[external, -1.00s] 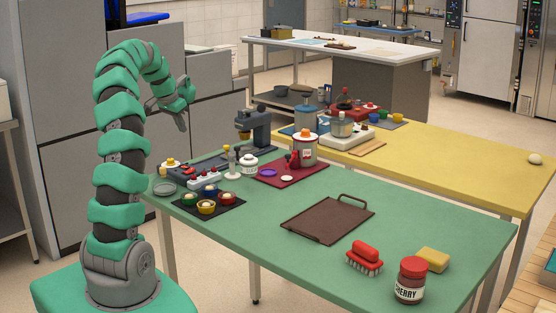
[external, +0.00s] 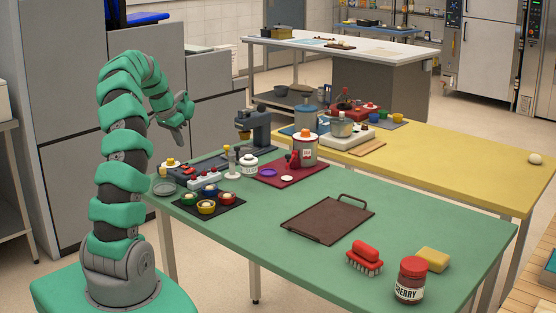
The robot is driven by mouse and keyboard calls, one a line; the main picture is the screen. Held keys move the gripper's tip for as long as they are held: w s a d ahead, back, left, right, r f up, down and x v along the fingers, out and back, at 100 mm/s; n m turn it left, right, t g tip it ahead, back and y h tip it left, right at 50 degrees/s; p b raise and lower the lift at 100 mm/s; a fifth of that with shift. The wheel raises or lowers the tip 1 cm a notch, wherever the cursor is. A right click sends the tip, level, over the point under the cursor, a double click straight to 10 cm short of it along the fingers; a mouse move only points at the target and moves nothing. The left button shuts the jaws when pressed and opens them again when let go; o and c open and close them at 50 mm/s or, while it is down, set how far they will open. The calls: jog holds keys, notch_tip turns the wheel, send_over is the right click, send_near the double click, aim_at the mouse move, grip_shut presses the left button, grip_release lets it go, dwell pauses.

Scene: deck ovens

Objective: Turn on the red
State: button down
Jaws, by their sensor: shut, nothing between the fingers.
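The task line names only "the red", and several red things show. A small red device (external: 293,160) stands on the maroon mat (external: 264,175) on the green table. A red appliance (external: 343,107) stands on the yellow table behind. A red bowl (external: 228,198) sits on a black mat. I cannot tell whether any device is on. My gripper (external: 181,145) is shut and empty, in the air above and behind the green table's left end, pointing down and touching nothing.
A brown tray (external: 318,226), red brush (external: 365,256), cherry jar (external: 411,281) and yellow sponge (external: 433,259) lie nearer. The green table's centre left is clear.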

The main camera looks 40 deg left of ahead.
aim_at(188, 172)
jog(key=x, duration=1)
jog(key=shift+w+f, duration=0.1)
jog(key=shift+f, duration=0.2)
jog(key=shift+w+f+g, duration=0.1)
jog(key=shift+f+g, duration=0.05)
jog(key=shift+g, duration=0.25)
jog(key=shift+f, duration=0.1)
jog(key=shift+s+f, duration=0.1)
jog(key=shift+s, duration=0.9)
